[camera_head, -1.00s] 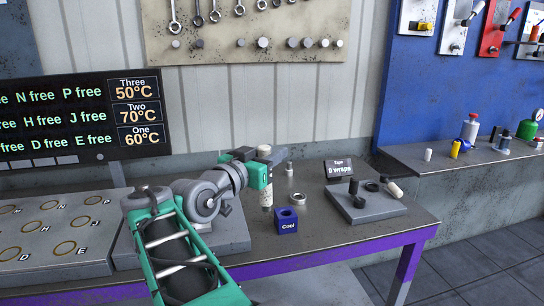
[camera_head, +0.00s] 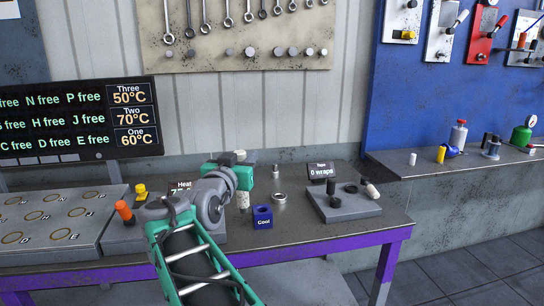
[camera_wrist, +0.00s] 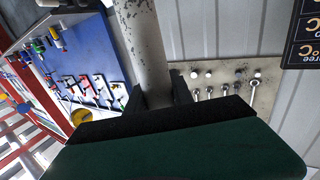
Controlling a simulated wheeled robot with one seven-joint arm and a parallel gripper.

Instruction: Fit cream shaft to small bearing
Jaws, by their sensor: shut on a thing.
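A cream, dark-speckled shaft (camera_head: 243,201) is upright in my gripper (camera_head: 243,180), over the table left of the blue Cool block (camera_head: 262,217). My gripper is shut on it; the shaft's end shows above and its lower part below the jaws. In the wrist view the shaft (camera_wrist: 142,40) stands between the dark fingers (camera_wrist: 153,92). I cannot tell whether its lower end touches the table. A silver ring like a bearing (camera_head: 279,198) lies flat on the table, right of the shaft and apart from it. I cannot tell whether it is the small bearing.
A small metal cylinder (camera_head: 275,171) stands behind the ring. A heater with orange (camera_head: 125,212) and yellow knobs and a ring-marked board (camera_head: 52,222) are left.

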